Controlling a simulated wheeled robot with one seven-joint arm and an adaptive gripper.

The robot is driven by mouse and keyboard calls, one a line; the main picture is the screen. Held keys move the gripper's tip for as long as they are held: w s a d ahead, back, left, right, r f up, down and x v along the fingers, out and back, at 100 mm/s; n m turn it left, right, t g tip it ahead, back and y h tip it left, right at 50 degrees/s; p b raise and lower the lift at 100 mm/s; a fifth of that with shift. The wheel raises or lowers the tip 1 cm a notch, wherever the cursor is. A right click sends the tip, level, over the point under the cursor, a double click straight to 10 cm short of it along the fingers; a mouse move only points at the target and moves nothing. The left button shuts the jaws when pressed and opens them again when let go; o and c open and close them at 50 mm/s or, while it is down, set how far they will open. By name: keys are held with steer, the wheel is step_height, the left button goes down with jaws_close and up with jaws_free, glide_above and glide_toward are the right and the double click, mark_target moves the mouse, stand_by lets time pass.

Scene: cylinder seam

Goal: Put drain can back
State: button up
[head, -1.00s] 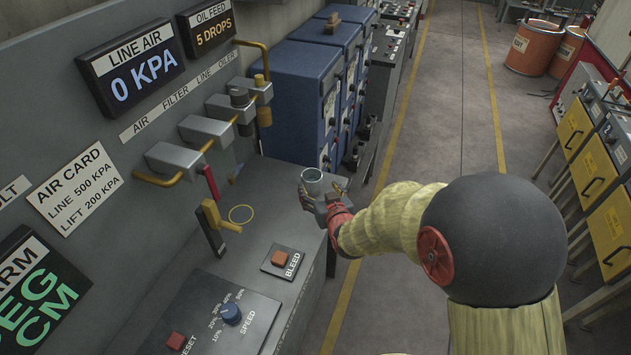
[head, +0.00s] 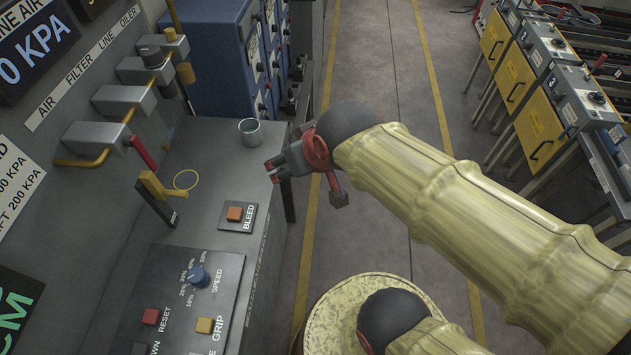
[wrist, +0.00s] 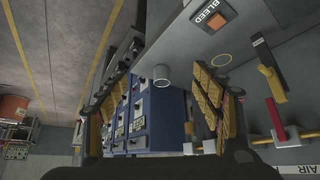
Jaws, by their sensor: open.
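The drain can, a small grey metal cup (head: 249,131), stands upright on the grey bench top near its far right edge. A yellow ring (head: 186,179) is marked on the bench to the left of it and nearer, and the ring is empty. My gripper (head: 272,170) is open and empty at the bench's right edge, a little nearer than the can and apart from it. In the wrist view the can (wrist: 162,77) shows between the open fingers, beyond them, and the ring (wrist: 221,59) lies to its right.
Air filter and oiler units (head: 120,98) jut from the wall panel. A yellow-handled lever (head: 152,185) stands beside the ring. The bleed button (head: 235,213) is on the bench in front. Blue cabinets (head: 220,60) stand behind the can. Bare bench lies between can and ring.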

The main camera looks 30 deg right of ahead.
steer(key=s+r+g, duration=0.1)
steer(key=s, duration=0.6)
steer(key=shift+s+r, duration=0.15)
steer(key=shift+s, duration=0.25)
stand_by(0.6)
